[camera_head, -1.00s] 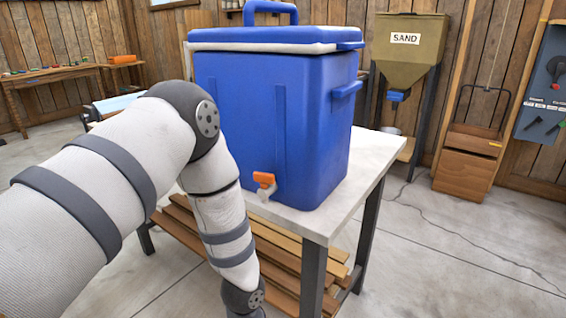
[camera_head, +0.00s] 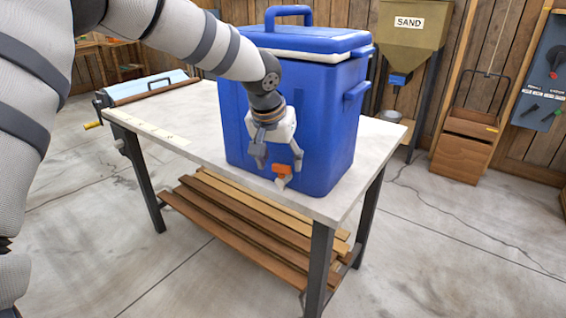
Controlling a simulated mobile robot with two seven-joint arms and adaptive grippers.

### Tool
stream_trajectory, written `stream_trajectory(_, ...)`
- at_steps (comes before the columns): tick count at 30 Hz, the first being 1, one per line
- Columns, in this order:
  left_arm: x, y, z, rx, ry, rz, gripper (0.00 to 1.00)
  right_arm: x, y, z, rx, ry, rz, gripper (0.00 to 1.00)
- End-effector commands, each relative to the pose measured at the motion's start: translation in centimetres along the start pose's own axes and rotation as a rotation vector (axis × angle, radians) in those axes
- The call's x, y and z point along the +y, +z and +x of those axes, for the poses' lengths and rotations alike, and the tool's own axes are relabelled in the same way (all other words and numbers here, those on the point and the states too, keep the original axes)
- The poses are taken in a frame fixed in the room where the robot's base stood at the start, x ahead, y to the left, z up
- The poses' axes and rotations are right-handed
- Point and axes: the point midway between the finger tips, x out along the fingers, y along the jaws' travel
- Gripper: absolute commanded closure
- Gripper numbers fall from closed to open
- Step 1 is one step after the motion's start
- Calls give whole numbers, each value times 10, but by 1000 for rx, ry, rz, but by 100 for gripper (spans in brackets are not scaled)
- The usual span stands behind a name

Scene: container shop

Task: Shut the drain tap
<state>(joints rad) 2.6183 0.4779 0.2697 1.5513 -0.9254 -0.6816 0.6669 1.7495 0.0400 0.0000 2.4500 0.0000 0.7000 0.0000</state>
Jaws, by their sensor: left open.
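The drain tap (camera_head: 282,175) has an orange handle and a pale spout. It sits low on the front of the blue cooler (camera_head: 318,150), near the table's front edge. The cooler stands upright with its lid (camera_head: 305,40) on. My left gripper (camera_head: 279,167) points down in front of the cooler, just above the tap. Its fingers are spread, one at the left of the orange handle and one at its upper right. Nothing is between them that I can see as gripped, and contact with the tap cannot be told. My right gripper is not in view.
The cooler stands on a pale table (camera_head: 190,130) with dark legs. Planks (camera_head: 250,225) lie on its lower shelf. A blue-topped device with a yellow handle (camera_head: 93,125) is at the table's left end. A sand hopper (camera_head: 408,45) and wooden cart (camera_head: 465,150) stand behind right.

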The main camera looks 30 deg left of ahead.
Motion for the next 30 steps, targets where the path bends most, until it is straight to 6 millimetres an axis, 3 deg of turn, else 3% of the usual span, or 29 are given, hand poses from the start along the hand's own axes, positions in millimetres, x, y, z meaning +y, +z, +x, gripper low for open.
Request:
stream_trajectory(3,1,0,13,0,1,1,42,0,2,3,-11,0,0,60)
stream_trajectory(12,1,-1,13,5,2,1,44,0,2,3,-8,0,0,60)
stream_trajectory(18,1,-1,13,5,2,1,89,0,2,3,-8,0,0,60)
stream_trajectory(23,0,-1,12,5,7,13,90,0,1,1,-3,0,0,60)
stream_trajectory(30,-1,-2,11,5,81,190,90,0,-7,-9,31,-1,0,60)
